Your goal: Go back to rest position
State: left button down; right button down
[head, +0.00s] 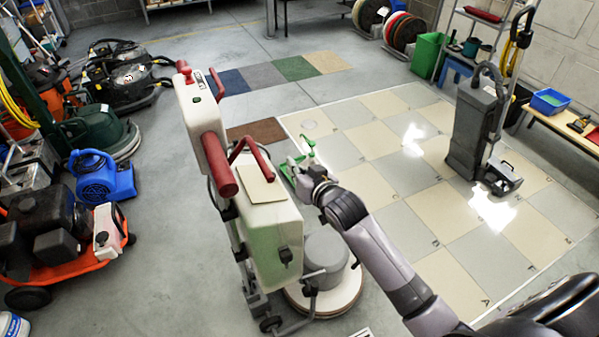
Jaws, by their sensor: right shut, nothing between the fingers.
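My right arm (372,248) reaches in from the lower right. Its gripper (300,156), with green parts, is just right of the upright floor machine (262,235) and appears small at this distance. The gripper is shut and empty. The floor machine has a white body, red handles and a round base (325,290) on the floor. My arm and gripper overlap the machine's right side in the picture; I cannot tell whether they touch. My left gripper is not in view.
A checkered tile floor (370,140) lies right, with a grey upright machine (475,125) on it. Blue blower (103,178), orange machine (65,250) and other equipment line the left. Coloured floor squares (295,68) lie behind. Grey floor is clear left of the floor machine.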

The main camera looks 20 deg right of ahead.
jog(key=s+a+f+n+g, duration=0.1)
jog(key=s+f+g, duration=0.3)
jog(key=s, duration=0.8)
jog(key=s+a+f+n+g+h, duration=0.1)
jog(key=s+f+g, duration=0.2)
jog(key=s, duration=0.8)
jog(key=s+f+n+g, duration=0.1)
jog(key=s+f+g, duration=0.3)
jog(key=s, duration=0.8)
notch_tip(320, 180, down, 25)
jog(key=g, duration=0.1)
jog(key=s+d+f+g, duration=0.1)
jog(key=s+d+f, duration=0.1)
jog(key=s+f, duration=1.5)
jog(key=shift+s+d+f+n+g+h, duration=0.2)
jog(key=shift+s+d+n+g+h, duration=0.1)
jog(key=shift+d+n, duration=0.1)
jog(key=shift+s, duration=0.15)
